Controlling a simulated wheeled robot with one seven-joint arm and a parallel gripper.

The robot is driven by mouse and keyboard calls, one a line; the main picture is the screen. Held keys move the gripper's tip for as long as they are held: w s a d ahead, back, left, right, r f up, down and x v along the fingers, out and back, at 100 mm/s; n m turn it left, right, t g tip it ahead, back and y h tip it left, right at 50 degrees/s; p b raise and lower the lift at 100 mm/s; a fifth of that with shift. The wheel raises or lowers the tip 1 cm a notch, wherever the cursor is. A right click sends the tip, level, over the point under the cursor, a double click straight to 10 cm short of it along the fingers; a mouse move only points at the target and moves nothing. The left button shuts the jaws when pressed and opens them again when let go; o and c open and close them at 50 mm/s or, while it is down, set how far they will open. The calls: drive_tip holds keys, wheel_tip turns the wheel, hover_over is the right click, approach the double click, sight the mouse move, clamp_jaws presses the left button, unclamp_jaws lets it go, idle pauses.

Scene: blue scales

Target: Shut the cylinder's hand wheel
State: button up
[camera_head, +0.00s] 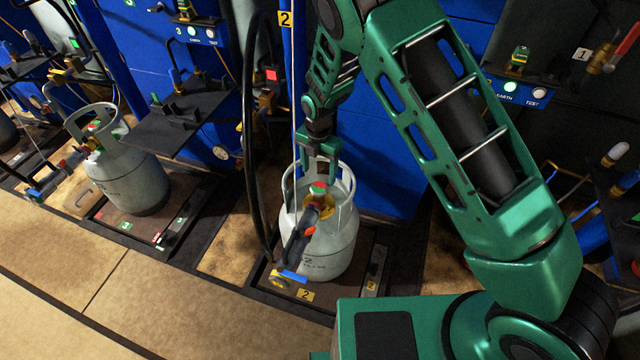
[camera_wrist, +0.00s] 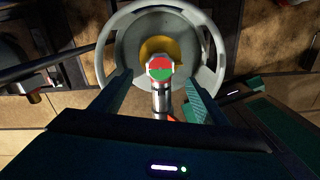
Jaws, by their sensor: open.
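The grey gas cylinder (camera_head: 325,245) stands upright on the scale marked 2, with a ring-shaped collar (camera_head: 345,185) around its top. Its hand wheel (camera_head: 318,188), with a red and green top, sits inside the collar above a brass valve. In the wrist view the red and green hand wheel (camera_wrist: 160,68) lies ahead of my fingertips, near the middle of the collar opening. My gripper (camera_head: 320,158) is at the collar's top, behind the wheel in the head view. In the wrist view its two fingers (camera_wrist: 158,90) are apart, one either side of the wheel's line, with nothing held.
A black filling hose and coupling (camera_head: 298,240) hang on the cylinder's front side. A second grey cylinder (camera_head: 125,175) stands on scale 3 to the left. Blue panels (camera_head: 385,170) rise behind. The floor (camera_head: 150,290) in front is clear.

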sight(319, 187)
wheel_tip(319, 187, down, 7)
drive_tip(key=shift+r, duration=0.1)
drive_tip(key=shift+c, duration=0.4)
drive_tip(key=c, duration=1)
drive_tip(key=shift+o, duration=0.2)
drive_tip(key=shift+d, duration=0.25)
drive_tip(key=shift+a, duration=0.15)
